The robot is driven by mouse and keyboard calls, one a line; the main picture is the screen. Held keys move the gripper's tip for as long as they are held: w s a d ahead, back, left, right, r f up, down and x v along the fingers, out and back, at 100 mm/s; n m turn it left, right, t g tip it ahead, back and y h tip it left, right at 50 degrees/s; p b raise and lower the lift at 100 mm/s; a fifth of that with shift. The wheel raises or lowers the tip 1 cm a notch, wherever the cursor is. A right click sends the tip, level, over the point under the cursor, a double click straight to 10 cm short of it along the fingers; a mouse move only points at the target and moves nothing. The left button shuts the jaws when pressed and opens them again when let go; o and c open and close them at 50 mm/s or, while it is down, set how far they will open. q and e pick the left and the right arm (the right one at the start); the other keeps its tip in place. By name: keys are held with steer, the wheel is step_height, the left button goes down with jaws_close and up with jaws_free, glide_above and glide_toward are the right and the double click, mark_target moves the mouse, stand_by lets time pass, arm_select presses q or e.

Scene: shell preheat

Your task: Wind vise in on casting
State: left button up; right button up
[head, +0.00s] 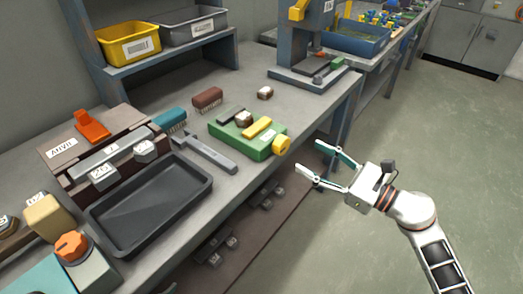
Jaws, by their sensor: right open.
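The green vise (262,152) sits on the grey bench near its front edge, with a yellow jaw bar (265,128) across its top. Its round yellow knob (281,145) faces the front edge. A small brown and white block (243,118), which looks like the casting, sits at the far-left side of the yellow bar; I cannot tell whether they touch. My right gripper (308,157) is open and empty, off the bench edge to the right of the knob and apart from it. My left gripper is out of view.
A similar brown and white block (265,93) lies behind the vise. A grey file-like bar (207,152), teal brush (170,120) and brown brush (207,98) lie left of it. A black tray (150,244) is at front left; a press (308,72) stands behind right. Floor right is clear.

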mark_target(285, 147)
steer(key=shift+n, duration=0.5)
steer(key=shift+f+x, duration=0.15)
steer(key=shift+x, duration=1.3)
steer(key=shift+f+x, duration=0.15)
steer(key=shift+x, duration=1.3)
steer(key=shift+f+x, duration=0.15)
steer(key=shift+x, duration=1.3)
steer(key=shift+s+a, duration=0.15)
steer(key=c, duration=1.1)
